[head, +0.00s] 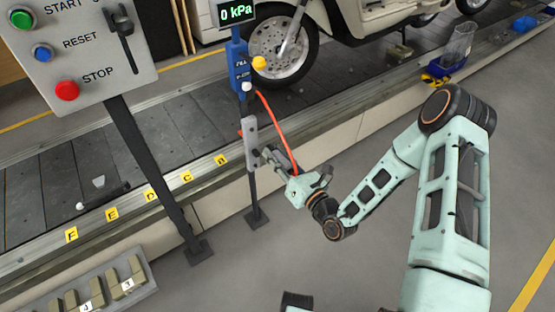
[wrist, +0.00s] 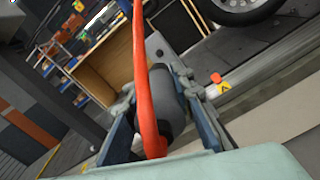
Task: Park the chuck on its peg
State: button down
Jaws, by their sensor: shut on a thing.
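My gripper (head: 268,158) is shut on the chuck, a dark grey cylinder (wrist: 168,105) at the end of a red hose. In the wrist view the chuck lies between the two fingers, and the red hose (wrist: 143,70) runs up across it. In the head view the gripper is just right of a light grey plate (head: 250,128) on the post below the blue pump unit. The plate also shows beyond the chuck in the wrist view (wrist: 155,47). I cannot make out the peg clearly, nor whether the chuck touches the plate.
The blue pump unit (head: 240,68) has a yellow knob and a display reading 0 kPa. A control panel (head: 85,45) stands at left. The slat conveyor (head: 180,120) runs behind, carrying a scooter (head: 330,30). A blue tray (head: 447,65) sits at upper right. Floor below the post is clear.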

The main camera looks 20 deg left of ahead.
aim_at(253, 131)
jog(key=shift+b+x, duration=0.4)
jog(key=shift+x, duration=3.4)
jog(key=shift+x, duration=0.85)
jog(key=c, duration=1.6)
grip_release()
jog(key=shift+s+d, duration=0.1)
jog(key=shift+d, duration=0.05)
jog(key=v, duration=1.1)
jog(key=shift+s+d, duration=0.3)
jog(key=shift+r, duration=0.1)
